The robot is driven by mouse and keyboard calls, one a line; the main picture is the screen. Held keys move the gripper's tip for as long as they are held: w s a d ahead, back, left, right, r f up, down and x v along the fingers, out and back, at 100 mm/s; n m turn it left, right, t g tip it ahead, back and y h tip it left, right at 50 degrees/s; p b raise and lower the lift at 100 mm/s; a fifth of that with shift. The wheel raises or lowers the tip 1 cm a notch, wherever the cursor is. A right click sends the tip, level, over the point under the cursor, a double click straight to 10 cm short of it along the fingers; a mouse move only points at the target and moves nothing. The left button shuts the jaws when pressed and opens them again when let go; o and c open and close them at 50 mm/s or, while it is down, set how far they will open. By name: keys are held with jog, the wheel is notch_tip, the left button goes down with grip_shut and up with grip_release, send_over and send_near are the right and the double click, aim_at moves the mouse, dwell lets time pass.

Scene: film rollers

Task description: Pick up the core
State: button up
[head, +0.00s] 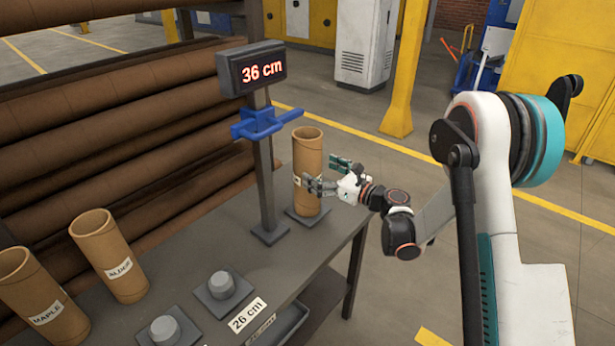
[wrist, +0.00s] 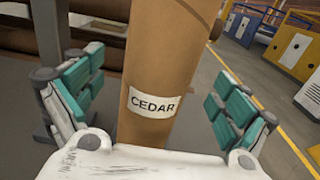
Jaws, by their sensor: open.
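A tan cardboard core (head: 308,155) stands upright on a small grey base plate (head: 298,217) at the far end of the table. In the wrist view the core (wrist: 172,60) fills the middle and carries a white label reading CEDAR. My gripper (head: 325,175) is open at about the core's mid height. Its teal fingers (wrist: 160,95) are on either side of the core in the wrist view, with gaps on both sides. Two more cores, labelled ALDER (head: 108,258) and MAPLE (head: 42,297), stand at the table's near left.
A post with a display (head: 252,70) reading 36 cm and a blue bracket (head: 268,122) stands just left of the core. Grey pegs on plates (head: 222,287) and a 26 cm label (head: 247,315) are nearer. Large brown rolls (head: 120,110) line the left. Open floor lies right.

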jog(key=b+x, duration=0.1)
jog(key=x, duration=0.1)
jog(key=f+x, duration=0.1)
jog(key=x, duration=0.1)
jog(key=shift+w+a+b, duration=0.1)
jog(key=shift+b, duration=0.3)
jog(key=shift+w+a+r, duration=0.15)
jog(key=shift+w+a, duration=0.2)
jog(key=shift+c, duration=0.6)
jog(key=c, duration=1.4)
jog(key=shift+r, duration=0.1)
jog(key=shift+c, duration=0.2)
